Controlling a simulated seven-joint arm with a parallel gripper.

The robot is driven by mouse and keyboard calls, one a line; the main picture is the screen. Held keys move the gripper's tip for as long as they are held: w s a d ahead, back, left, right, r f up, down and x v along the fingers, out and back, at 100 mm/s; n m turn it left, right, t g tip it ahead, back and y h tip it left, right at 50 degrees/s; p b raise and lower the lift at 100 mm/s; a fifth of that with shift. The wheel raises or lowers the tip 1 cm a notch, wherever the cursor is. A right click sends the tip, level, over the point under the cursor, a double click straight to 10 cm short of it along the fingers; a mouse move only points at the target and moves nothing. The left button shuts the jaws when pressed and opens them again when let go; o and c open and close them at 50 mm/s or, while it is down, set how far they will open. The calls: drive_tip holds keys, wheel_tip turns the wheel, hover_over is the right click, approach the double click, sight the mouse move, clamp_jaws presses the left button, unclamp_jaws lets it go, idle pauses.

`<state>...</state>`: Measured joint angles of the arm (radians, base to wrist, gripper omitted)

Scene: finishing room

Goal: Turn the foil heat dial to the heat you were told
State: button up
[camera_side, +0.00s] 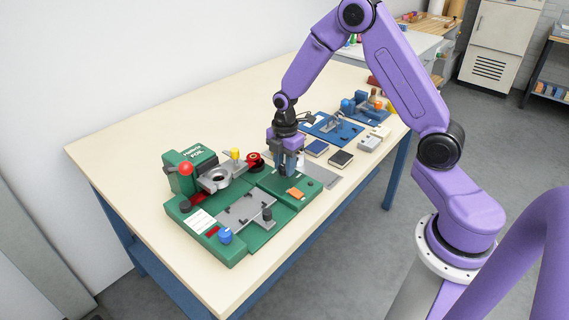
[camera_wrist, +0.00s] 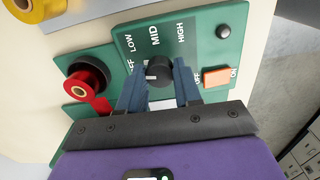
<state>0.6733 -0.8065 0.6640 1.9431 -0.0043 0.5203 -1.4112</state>
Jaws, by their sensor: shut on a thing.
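The foil heat dial (camera_wrist: 159,67) is a black round knob on a green panel (camera_wrist: 206,45), in the wrist view. LOW, MID and HIGH are printed around it, with a partly hidden label ending in FF at left. A white mark on the knob's left side points roughly toward that FF label. My gripper (camera_wrist: 158,75) has its blue fingers closed on the knob, one on each side. In the side view my gripper (camera_side: 289,170) points down onto the green machine (camera_side: 262,236), and it hides the dial there.
An orange rocker switch (camera_wrist: 216,77) marked ON sits right of the dial, with a small black button (camera_wrist: 222,32) above. A red foil reel (camera_wrist: 84,88) stands close to the left finger.

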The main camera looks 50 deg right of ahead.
drive_tip(key=m, duration=0.4)
drive_tip(key=shift+m, duration=0.3)
drive_tip(key=m, duration=0.3)
drive_tip(key=shift+m, duration=0.3)
drive_tip(key=m, duration=1.1)
drive_tip(key=shift+m, duration=0.4)
drive_tip(key=m, duration=0.4)
drive_tip(key=shift+a+m, duration=0.1)
drive_tip(key=shift+m, duration=0.3)
drive_tip(key=o, duration=1)
drive_tip(key=shift+o, duration=0.2)
